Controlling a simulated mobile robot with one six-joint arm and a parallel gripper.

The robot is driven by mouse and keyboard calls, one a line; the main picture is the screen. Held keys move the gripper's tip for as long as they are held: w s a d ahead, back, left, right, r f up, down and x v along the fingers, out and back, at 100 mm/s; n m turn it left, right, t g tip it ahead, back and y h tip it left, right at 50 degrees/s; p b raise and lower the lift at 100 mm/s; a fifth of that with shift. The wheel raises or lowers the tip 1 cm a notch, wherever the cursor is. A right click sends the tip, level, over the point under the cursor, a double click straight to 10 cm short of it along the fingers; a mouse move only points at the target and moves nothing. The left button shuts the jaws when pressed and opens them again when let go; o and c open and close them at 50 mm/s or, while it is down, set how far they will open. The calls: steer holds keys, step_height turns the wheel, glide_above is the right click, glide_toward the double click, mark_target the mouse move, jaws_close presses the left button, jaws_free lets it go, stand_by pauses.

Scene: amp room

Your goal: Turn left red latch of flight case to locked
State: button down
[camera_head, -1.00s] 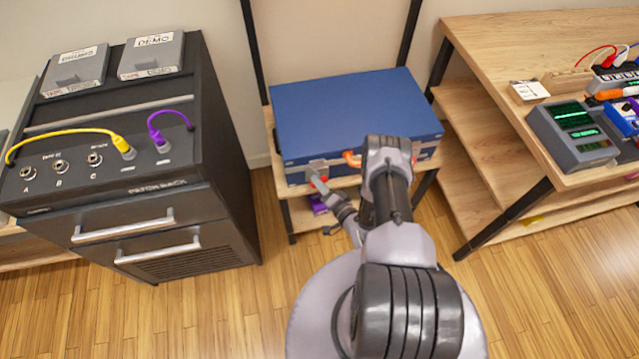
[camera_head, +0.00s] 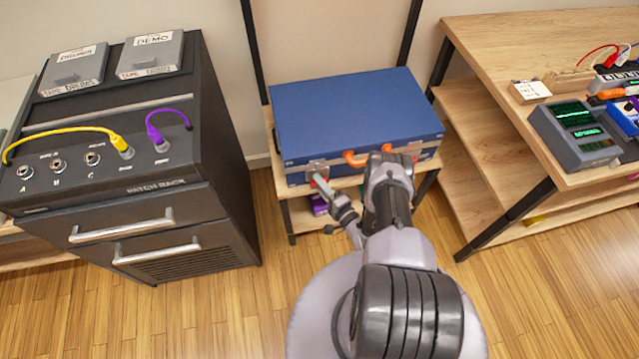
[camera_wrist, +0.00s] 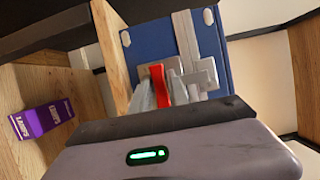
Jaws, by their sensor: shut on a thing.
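The blue flight case (camera_head: 352,108) is closed and lies flat on a wooden shelf. The left red latch (camera_wrist: 161,84) stands out from a metal plate (camera_wrist: 203,73) on the case's front; in the head view only a bit of red shows at my fingertips. My gripper (camera_head: 320,182) reaches the left end of the case front. In the wrist view, my gripper (camera_wrist: 162,95) has its pale fingers on both sides of the red latch, shut on it. The right red latch (camera_head: 415,158) shows partly beside my arm. The latch's exact angle is hard to tell.
An orange handle (camera_head: 355,158) sits between the latches, close to my wrist. A purple box (camera_wrist: 46,119) lies on the lower shelf. A black patch rack (camera_head: 150,200) stands to the left and a wooden desk (camera_head: 500,60) to the right.

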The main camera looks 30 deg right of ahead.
steer(key=shift+d+r, duration=0.1)
steer(key=c, duration=1.3)
jaws_free()
steer(key=s, duration=0.5)
steer(key=s+d+p, duration=0.1)
steer(key=s, duration=0.5)
steer(key=s+p, duration=0.1)
steer(key=s, duration=0.5)
steer(key=shift+s+d, duration=0.15)
steer(key=shift+d, duration=0.25)
